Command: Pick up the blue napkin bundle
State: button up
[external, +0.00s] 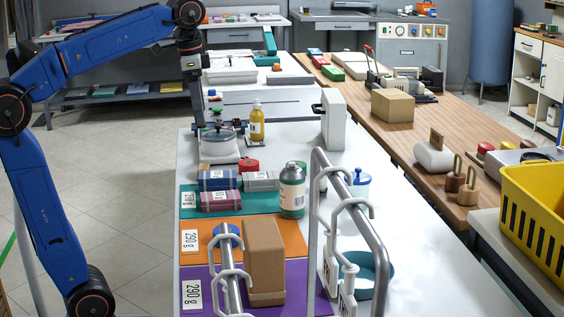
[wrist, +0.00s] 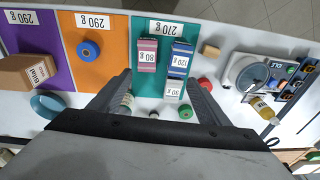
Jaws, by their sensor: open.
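The blue napkin bundle (external: 213,180) lies at the back left of the teal mat (external: 262,207). In the wrist view the blue bundle (wrist: 180,58) has a 120 g label. A pink-red bundle (wrist: 148,57) lies beside it, and a grey bundle (wrist: 172,88) lies at its end, very close. My gripper (wrist: 160,78) is open and empty, its two fingers spread on either side of the bundles in the wrist view. In the external view my arm hangs down behind the mats, near the scale; the fingertips are hard to make out there.
A grey-green bottle (external: 292,192) stands at the teal mat's right edge. A red round item (external: 248,165) sits behind the grey bundle. A scale (external: 219,150) and yellow bottle (external: 257,124) stand farther back. A cardboard box (external: 264,260) and metal rail (external: 350,205) are nearer the camera.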

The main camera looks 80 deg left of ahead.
jog(key=g, duration=0.1)
send_over(218, 174)
jog(key=f, duration=0.1)
jog(key=shift+h, duration=0.3)
jog(key=f, duration=1.7)
jog(key=shift+s+a+f, duration=0.15)
jog(key=shift+s+a, duration=0.1)
jog(key=shift+s, duration=0.15)
jog(key=f, duration=0.4)
jog(key=shift+w+d+f, duration=0.1)
jog(key=shift+w+d, duration=0.25)
jog(key=shift+f, duration=0.6)
jog(key=shift+c, duration=0.6)
jog(key=c, duration=1.1)
jog(key=shift+o, duration=0.2)
